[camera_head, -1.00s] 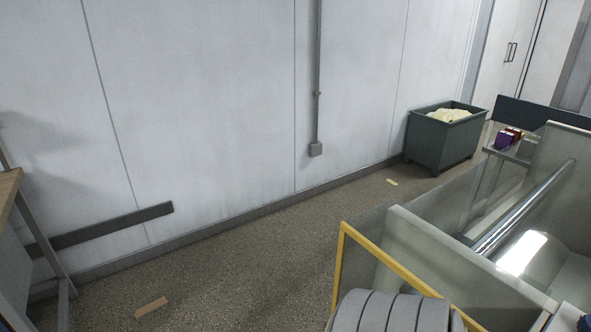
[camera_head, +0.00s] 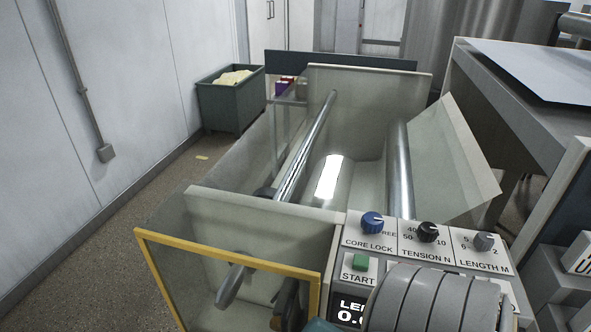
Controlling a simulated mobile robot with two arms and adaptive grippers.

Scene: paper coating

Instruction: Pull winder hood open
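The winder (camera_head: 252,210) stands in front of me, a pale box-like machine with metal rollers (camera_head: 302,158) inside. A clear panel with a yellow frame (camera_head: 222,252), which looks like its hood, is at its near left end. I cannot tell for certain whether the hood is shut. A grey segmented part of my own arm covers the lower right of the control panel.
The control panel (camera_head: 395,258) has a blue knob (camera_head: 372,222), two darker knobs and a green START button (camera_head: 360,262). A green bin (camera_head: 232,100) stands by the left wall. A grey table (camera_head: 520,100) is at right.

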